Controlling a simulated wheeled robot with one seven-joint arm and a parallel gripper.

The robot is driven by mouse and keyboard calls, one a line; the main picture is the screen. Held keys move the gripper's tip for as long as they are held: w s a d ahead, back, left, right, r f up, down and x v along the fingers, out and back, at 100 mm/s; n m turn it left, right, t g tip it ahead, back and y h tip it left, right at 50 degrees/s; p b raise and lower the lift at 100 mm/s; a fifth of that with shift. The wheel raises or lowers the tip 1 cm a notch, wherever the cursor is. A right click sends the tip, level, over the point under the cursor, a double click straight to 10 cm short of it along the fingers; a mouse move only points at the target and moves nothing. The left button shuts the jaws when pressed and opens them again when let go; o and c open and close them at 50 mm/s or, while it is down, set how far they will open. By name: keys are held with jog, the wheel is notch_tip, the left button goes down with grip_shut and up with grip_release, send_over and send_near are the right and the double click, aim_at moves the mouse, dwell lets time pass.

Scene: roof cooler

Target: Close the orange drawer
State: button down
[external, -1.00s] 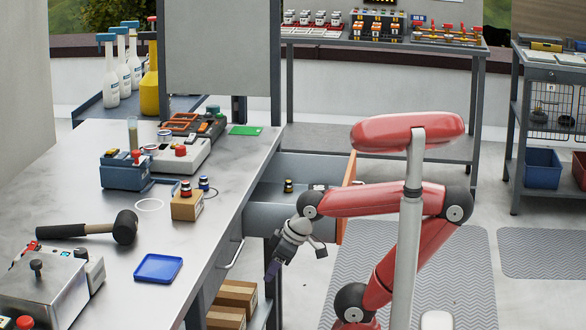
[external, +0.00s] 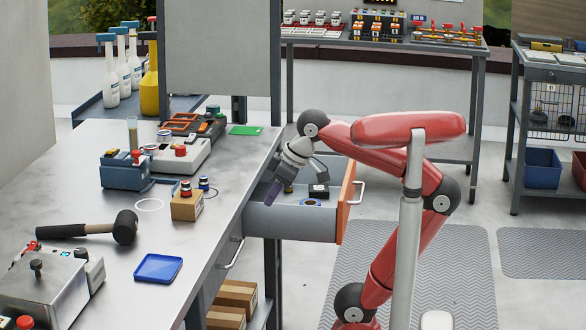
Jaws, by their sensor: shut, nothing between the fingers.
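The orange drawer (external: 347,200) is open. Its orange front faces right with a pale handle (external: 356,193), and its grey side (external: 290,223) reaches out from under the workbench. Inside lie a small black item (external: 318,191) and a blue-rimmed ring (external: 311,203). My gripper (external: 272,194) is shut and points down and left, over the drawer's inner end near the bench edge. It stands on the bench side of the orange front, well apart from the handle. Whether its tips touch anything in the drawer I cannot tell.
The workbench (external: 205,235) carries a black mallet (external: 124,227), a blue tray (external: 158,268), a cardboard box (external: 187,206) and several devices. A second handle (external: 232,253) sits below its edge. Boxes (external: 235,297) lie beneath. The floor right of the drawer is open, with grey mats (external: 450,270).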

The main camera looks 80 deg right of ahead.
jog(key=d+r+m, duration=0.3)
jog(key=d+r, duration=0.2)
jog(key=d, duration=0.5)
jog(key=s+d+m+h, duration=0.1)
jog(key=s+d+m, duration=0.2)
jog(key=s+d, duration=0.2)
jog(key=s+d+m+h+p, duration=0.1)
jog(key=s+d+m, duration=0.2)
jog(key=d, duration=0.8)
jog(key=s+d+m+t+h+p, duration=0.1)
jog(key=s+d+m, duration=0.2)
jog(key=s+d, duration=0.4)
jog(key=shift+d+f, duration=0.15)
jog(key=shift+d, duration=0.3)
jog(key=s+d+f+m+h, duration=0.1)
jog(key=s+d+m, duration=0.15)
jog(key=s, duration=0.35)
jog(key=s+d+f+m+h, duration=0.1)
jog(key=s+d+f+m, duration=0.15)
jog(key=s, duration=0.45)
jog(key=w+a+x, duration=0.1)
jog(key=x, duration=1.4)
jog(key=shift+w+a+f+g, duration=0.15)
jog(key=shift+w+a+g, duration=0.1)
jog(key=shift+g, duration=0.15)
